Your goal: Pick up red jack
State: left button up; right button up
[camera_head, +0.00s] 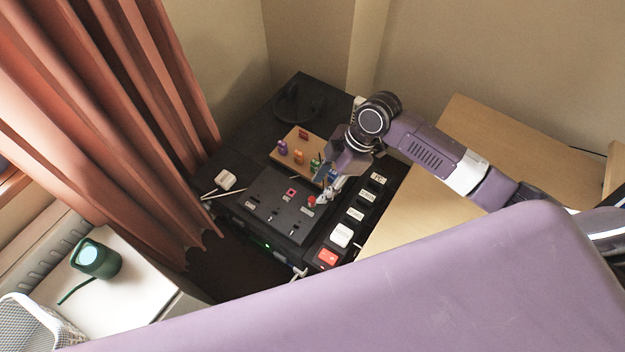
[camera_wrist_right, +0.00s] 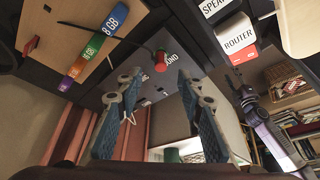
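The red jack (camera_wrist_right: 161,63) shows in the wrist view as a small red cylinder with a dark top, just beyond and between my fingertips. In the head view it is a small red spot (camera_head: 311,201) on the dark panel (camera_head: 275,222), close to the gripper. My right gripper (camera_head: 326,194) points down at the panel's right side. In the wrist view its two blue-padded fingers (camera_wrist_right: 158,82) are apart with nothing between the pads. I cannot tell whether the jack sits in a socket.
A wooden board (camera_head: 287,157) with coloured blocks lies behind the panel. A row of labelled dark, white and red blocks (camera_head: 341,235) stands to the right. A white adapter (camera_head: 225,180) lies left. A dark thin cable (camera_wrist_right: 95,32) runs near the jack in the wrist view.

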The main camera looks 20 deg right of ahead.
aim_at(313, 198)
jog(key=x, duration=0.3)
jog(key=shift+s+a+f+p, duration=0.1)
jog(key=shift+s+a+p, duration=0.05)
jog(key=shift+s+p, duration=0.15)
jog(key=x, duration=0.4)
jog(key=shift+w+f+p, duration=0.15)
jog(key=shift+w+p, duration=0.15)
jog(key=shift+d, duration=0.2)
jog(key=shift+c, duration=1.2)
pick_arm(q)
jog(key=shift+s+a+r, duration=0.15)
jog(key=shift+s+r, duration=0.15)
jog(key=shift+s, duration=0.4)
jog(key=shift+s+a+r, duration=0.15)
jog(key=shift+s+r, duration=0.1)
jog(key=shift+s, duration=0.45)
pick_arm(e)
jog(key=c, duration=0.6)
